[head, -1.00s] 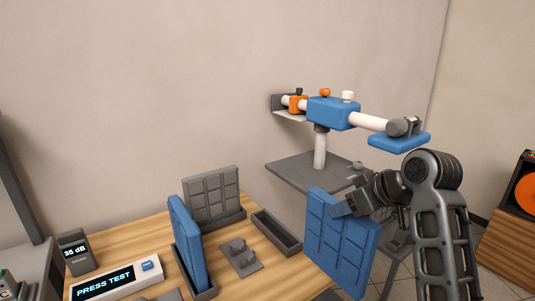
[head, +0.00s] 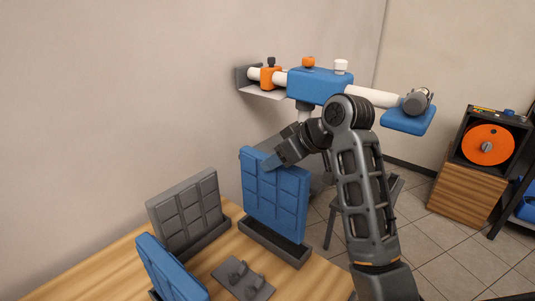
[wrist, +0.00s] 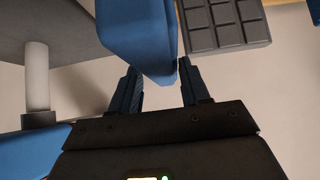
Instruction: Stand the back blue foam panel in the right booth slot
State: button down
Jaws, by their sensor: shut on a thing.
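My gripper (head: 272,162) is shut on the top edge of a blue foam panel (head: 275,195) with raised squares. The panel is roughly upright over the dark right booth slot (head: 285,254), its lower edge at the slot's opening. I cannot tell whether the edge is inside or just above it. In the wrist view the blue panel (wrist: 140,35) lies between the two fingers (wrist: 160,72). A second blue panel (head: 168,268) stands at the left front, its base mostly cut off. A grey panel (head: 187,212) stands in the back slot (head: 203,243).
A grey plate with two knobs (head: 243,278) lies on the wooden table (head: 105,275) among the panels. A blue and white pipe rig (head: 320,85) stands behind my arm. A speaker with an orange disc (head: 487,145) is at the right, with open tiled floor before it.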

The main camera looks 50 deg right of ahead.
aim_at(278, 179)
jog(key=shift+f+b, duration=2.75)
jog(key=shift+f, duration=0.1)
jog(key=shift+s, duration=0.1)
jog(key=shift+s+p, duration=0.1)
jog(key=shift+p, duration=0.7)
jog(key=shift+f+b, duration=0.3)
jog(key=shift+f, duration=0.25)
jog(key=c, duration=0.8)
grip_release()
jog(key=shift+r, duration=0.1)
